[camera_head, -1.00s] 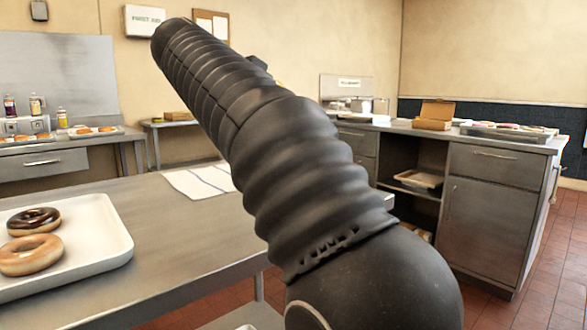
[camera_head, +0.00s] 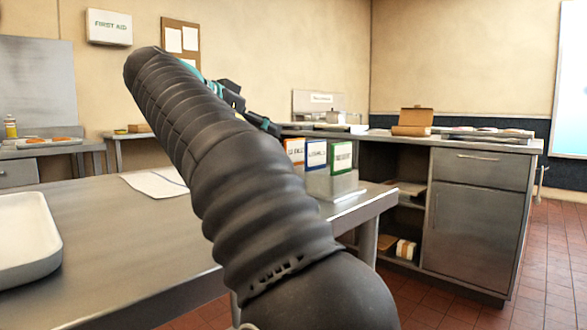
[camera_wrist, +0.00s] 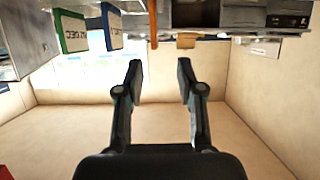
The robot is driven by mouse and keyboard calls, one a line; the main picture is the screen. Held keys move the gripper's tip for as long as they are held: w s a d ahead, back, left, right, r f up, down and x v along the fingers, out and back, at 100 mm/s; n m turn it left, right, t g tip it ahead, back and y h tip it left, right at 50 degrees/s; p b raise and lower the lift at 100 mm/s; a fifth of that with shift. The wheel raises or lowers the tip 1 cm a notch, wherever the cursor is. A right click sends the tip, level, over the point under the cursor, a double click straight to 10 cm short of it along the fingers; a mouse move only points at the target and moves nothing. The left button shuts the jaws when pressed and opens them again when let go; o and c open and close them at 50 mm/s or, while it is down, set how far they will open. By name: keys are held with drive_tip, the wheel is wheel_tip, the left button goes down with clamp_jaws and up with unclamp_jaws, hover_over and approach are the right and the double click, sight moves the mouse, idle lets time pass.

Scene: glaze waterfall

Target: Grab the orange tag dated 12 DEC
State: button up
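Three upright tags stand in a row at the far end of the steel table in the head view: an orange-edged tag (camera_head: 294,151) on the left, a blue one (camera_head: 316,154) in the middle and a green one (camera_head: 341,158) on the right. Their lettering is too small to read surely. My gripper (camera_head: 262,122) is up and left of the orange tag, apart from it. In the wrist view, which is upside down, my gripper (camera_wrist: 160,68) is open and empty. The orange tag (camera_wrist: 153,22) shows edge-on there, beside the blue tag (camera_wrist: 112,25) and green tag (camera_wrist: 74,30).
A steel cabinet (camera_head: 470,220) with an open box (camera_head: 412,122) on top stands behind. Red floor lies at right.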

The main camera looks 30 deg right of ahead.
sight(302, 148)
drive_tip(key=x, duration=0.6)
drive_tip(key=shift+f+b, duration=0.15)
drive_tip(key=shift+b, duration=0.2)
drive_tip(key=shift+s+b+x, duration=0.15)
drive_tip(key=shift+b+x, duration=0.1)
drive_tip(key=shift+x, duration=1.15)
drive_tip(key=shift+s+b+x, duration=0.15)
drive_tip(key=shift+b+x, duration=0.05)
drive_tip(key=shift+x, duration=1.25)
drive_tip(key=shift+d, duration=0.1)
drive_tip(key=shift+c, duration=0.2)
clamp_jaws()
